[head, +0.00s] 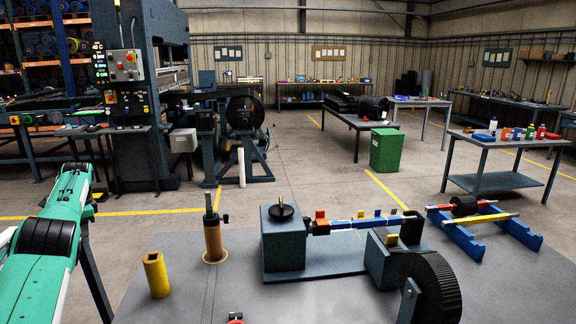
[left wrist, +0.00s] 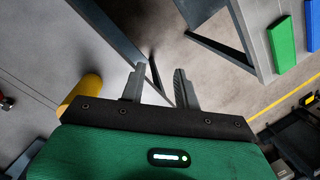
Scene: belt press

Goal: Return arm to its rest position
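My right gripper is in neither view.
The bench carries a yellow tube (head: 156,275), an orange-brown post (head: 213,238), a roller fixture (head: 284,240) and a black ridged wheel (head: 432,285). A blue stand (head: 462,238) is at right. A tall press machine (head: 150,50) stands behind. Open floor lies in the middle, near a green bin (head: 385,150).

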